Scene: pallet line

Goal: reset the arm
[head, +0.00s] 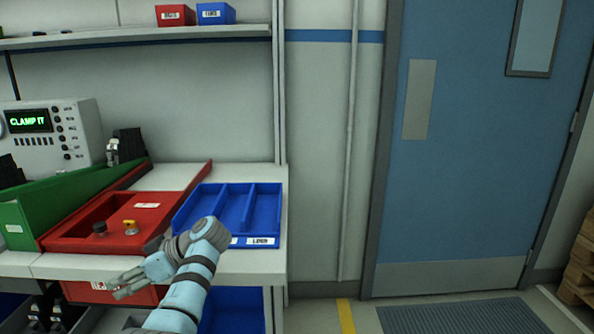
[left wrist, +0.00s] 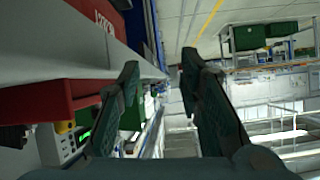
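My left arm comes in from the bottom of the head view. Its gripper (head: 122,284) is in front of the workbench's front edge, below and in front of the red tray. In the left wrist view the two dark fingers of this gripper (left wrist: 160,64) stand apart with nothing between them, so it is open and empty. My right gripper is in neither view.
The bench holds a red tray (head: 75,235) with a black knob and a yellow-topped part, a blue divided bin (head: 265,205), a green bin (head: 60,200) and a "CLAMP IT" device (head: 75,135). A blue door (head: 465,150) and floor mat (head: 450,317) lie right.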

